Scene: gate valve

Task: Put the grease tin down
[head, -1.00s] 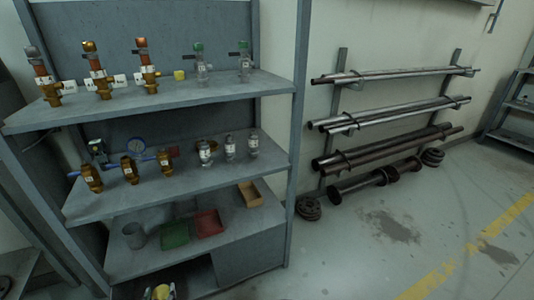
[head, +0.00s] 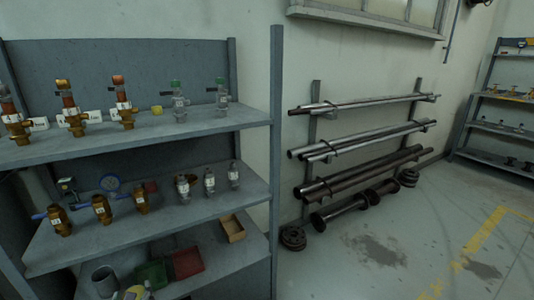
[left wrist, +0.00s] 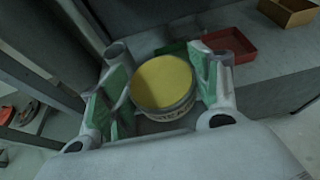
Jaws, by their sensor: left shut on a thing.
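The grease tin (left wrist: 162,82) is a round tin with a yellow top and a pale printed side. In the left wrist view it sits between the green-padded fingers of my left gripper (left wrist: 160,68), which is shut on it. The lower shelf lies beyond it, and I cannot tell how high the tin is above that shelf. In the head view my left gripper (head: 138,293) shows only as a small part at the bottom edge, with a bit of yellow. My right gripper is not in view.
A grey shelf unit (head: 160,140) holds several valves on its upper boards. Its lower board bears a grey cup (head: 105,281), a green tray (head: 151,275), a red tray (head: 186,264) and a tan box (head: 232,229). Pipes (head: 365,172) hang on a wall rack to the right.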

